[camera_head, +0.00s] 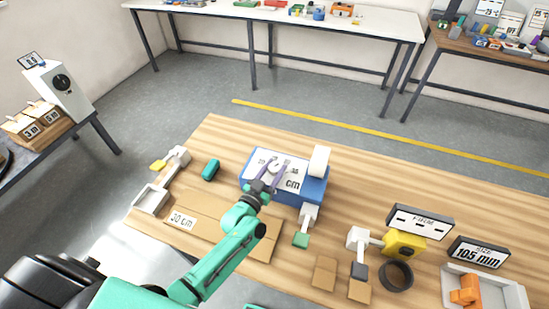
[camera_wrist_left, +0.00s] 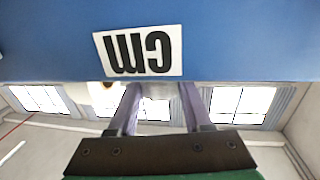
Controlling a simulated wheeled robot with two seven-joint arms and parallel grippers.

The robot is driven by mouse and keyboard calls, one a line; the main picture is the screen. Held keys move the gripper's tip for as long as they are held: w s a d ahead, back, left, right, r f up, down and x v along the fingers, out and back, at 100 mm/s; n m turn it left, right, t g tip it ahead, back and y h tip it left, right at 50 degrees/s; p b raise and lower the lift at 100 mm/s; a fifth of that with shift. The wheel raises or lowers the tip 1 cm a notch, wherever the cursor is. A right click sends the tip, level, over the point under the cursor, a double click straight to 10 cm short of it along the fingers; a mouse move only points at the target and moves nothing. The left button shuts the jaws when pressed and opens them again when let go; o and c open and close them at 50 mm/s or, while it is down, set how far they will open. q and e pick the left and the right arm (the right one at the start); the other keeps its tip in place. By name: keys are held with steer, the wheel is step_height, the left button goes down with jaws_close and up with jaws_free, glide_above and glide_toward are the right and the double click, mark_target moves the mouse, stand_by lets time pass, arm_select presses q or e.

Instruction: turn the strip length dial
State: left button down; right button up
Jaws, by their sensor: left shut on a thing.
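The strip length dial (camera_head: 273,161) is a small pale knob on the white scale on top of a blue box (camera_head: 256,190) marked "cm". My left gripper (camera_head: 272,171) reaches over the box from the front, its two purple fingers on either side of the dial and shut on it. In the left wrist view the fingers (camera_wrist_left: 160,88) stretch past the edge of the blue box, below an upside-down "cm" label (camera_wrist_left: 138,51). Their tips and the gripped part of the dial are hidden there. I cannot read the dial's setting. My right gripper is not in view.
A white block (camera_head: 320,161) stands at the box's right end. A teal piece (camera_head: 210,169) lies to its left. Brown card with a "30 cm" label (camera_head: 182,219) lies in front. A yellow device (camera_head: 404,243), a dark ring (camera_head: 396,275) and signs stand to the right.

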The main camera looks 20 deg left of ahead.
arm_select(q)
steer(key=shift+n+y+p, duration=0.5)
steer(key=shift+n+y, duration=0.2)
steer(key=shift+y, duration=0.4)
steer(key=shift+c, duration=1.6)
jaws_free()
steer(key=s+a+b, duration=0.1)
steer(key=s+b, duration=0.1)
steer(key=s, duration=1.2)
steer(key=shift+s+a, duration=0.2)
steer(key=shift+s, duration=0.05)
